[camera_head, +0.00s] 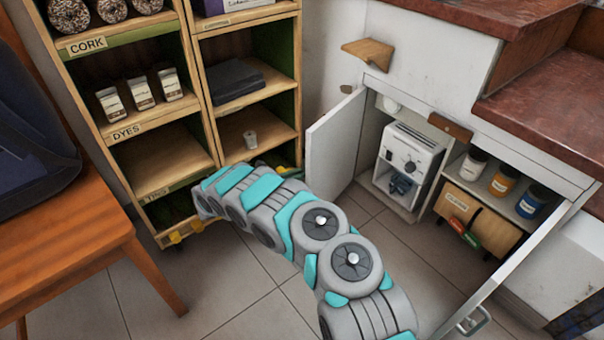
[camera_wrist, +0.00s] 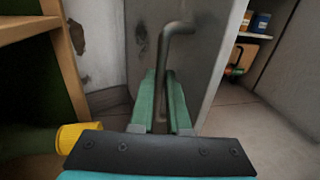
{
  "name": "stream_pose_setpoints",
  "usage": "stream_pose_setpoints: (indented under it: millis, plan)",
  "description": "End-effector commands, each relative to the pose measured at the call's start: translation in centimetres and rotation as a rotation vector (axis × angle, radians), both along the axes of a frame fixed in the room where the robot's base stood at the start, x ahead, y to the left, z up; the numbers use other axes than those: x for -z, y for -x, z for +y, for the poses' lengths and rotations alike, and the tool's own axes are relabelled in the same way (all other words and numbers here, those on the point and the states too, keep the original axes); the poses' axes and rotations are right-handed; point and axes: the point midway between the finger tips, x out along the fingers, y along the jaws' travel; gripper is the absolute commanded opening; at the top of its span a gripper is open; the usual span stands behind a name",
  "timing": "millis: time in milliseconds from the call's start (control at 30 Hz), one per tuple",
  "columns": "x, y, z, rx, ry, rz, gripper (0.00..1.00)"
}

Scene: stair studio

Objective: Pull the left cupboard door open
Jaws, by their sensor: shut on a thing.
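The left cupboard door (camera_head: 335,145) is a pale panel standing open, swung out from the cupboard in the white stair wall. In the wrist view the door (camera_wrist: 207,60) is a grey panel, with a bent metal bar handle (camera_wrist: 178,29) on its face. My gripper (camera_wrist: 165,78) has its green fingers on either side of the handle's lower part and is shut on it. In the head view my arm hides the handle, and I cannot clearly make out the fingers.
The right cupboard door (camera_head: 520,262) also stands open. Inside the cupboard are a white device (camera_head: 408,150), jars (camera_head: 503,182) and a wooden box (camera_head: 462,205). A wooden shelf unit (camera_head: 150,130) stands close left of my arm. A yellow-ended object (camera_wrist: 78,137) is beside my gripper.

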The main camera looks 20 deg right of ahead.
Motion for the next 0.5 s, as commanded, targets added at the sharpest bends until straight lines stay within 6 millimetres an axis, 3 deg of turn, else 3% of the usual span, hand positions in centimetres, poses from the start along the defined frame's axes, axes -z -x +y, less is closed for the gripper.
stream_pose_setpoints:
  millis: [200, 233, 500]
  plan:
    - [-0.17, -0.04, -0.07, 0.001, 0.002, -0.002, 0.0]
    - [-0.16, -0.04, -0.07, 0.0, 0.002, -0.002, 0.16]
    - [-0.06, -0.02, -0.02, 0.0, 0.001, -0.001, 0.45]
